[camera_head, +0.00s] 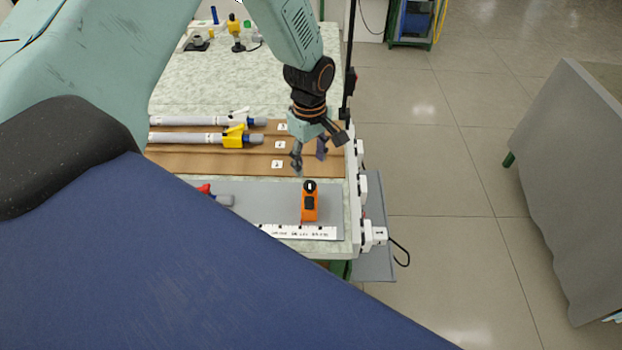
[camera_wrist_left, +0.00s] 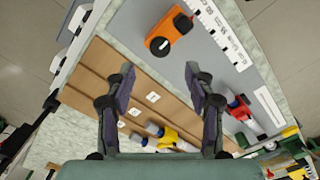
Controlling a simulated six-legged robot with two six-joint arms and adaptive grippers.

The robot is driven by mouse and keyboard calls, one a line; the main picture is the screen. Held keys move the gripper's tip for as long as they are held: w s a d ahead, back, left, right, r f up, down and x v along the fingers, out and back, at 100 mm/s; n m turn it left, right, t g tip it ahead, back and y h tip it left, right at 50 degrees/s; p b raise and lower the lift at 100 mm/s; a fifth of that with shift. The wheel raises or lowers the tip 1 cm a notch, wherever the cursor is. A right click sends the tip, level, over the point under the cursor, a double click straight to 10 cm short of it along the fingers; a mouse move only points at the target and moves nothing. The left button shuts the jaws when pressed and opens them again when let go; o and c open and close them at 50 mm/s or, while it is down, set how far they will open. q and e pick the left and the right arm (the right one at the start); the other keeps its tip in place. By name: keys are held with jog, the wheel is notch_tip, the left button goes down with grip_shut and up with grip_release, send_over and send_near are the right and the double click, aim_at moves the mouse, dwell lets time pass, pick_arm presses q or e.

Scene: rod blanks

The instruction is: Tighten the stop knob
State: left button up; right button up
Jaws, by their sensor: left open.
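The stop is an orange block (camera_head: 309,206) with a black knob (camera_head: 310,186) on its top. It stands on the grey plate beside the white ruler strip. The orange block (camera_wrist_left: 165,38) also shows in the left wrist view, with the black knob (camera_wrist_left: 182,21) on it. My left gripper (camera_head: 309,160) is open and empty, above the brown rack and behind the stop, apart from it. In the left wrist view its fingers (camera_wrist_left: 160,78) stand wide apart, with nothing between them. My right gripper is not in view.
White rods with grey ends, one with a yellow clamp (camera_head: 235,137), lie on the brown rack (camera_head: 240,160). A red-clamped rod (camera_head: 205,190) lies left of the stop on the grey plate (camera_head: 262,200). White fittings line the table's right edge.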

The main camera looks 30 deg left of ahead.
aim_at(310, 184)
pick_arm(q)
notch_tip(310, 184, down, 7)
jog(key=shift+a+f, duration=0.1)
jog(key=shift+a, duration=0.05)
jog(key=shift+d+f, duration=0.2)
jog(key=shift+c, duration=0.2)
jog(key=shift+a, duration=0.15)
jog(key=c, duration=0.8)
grip_shut()
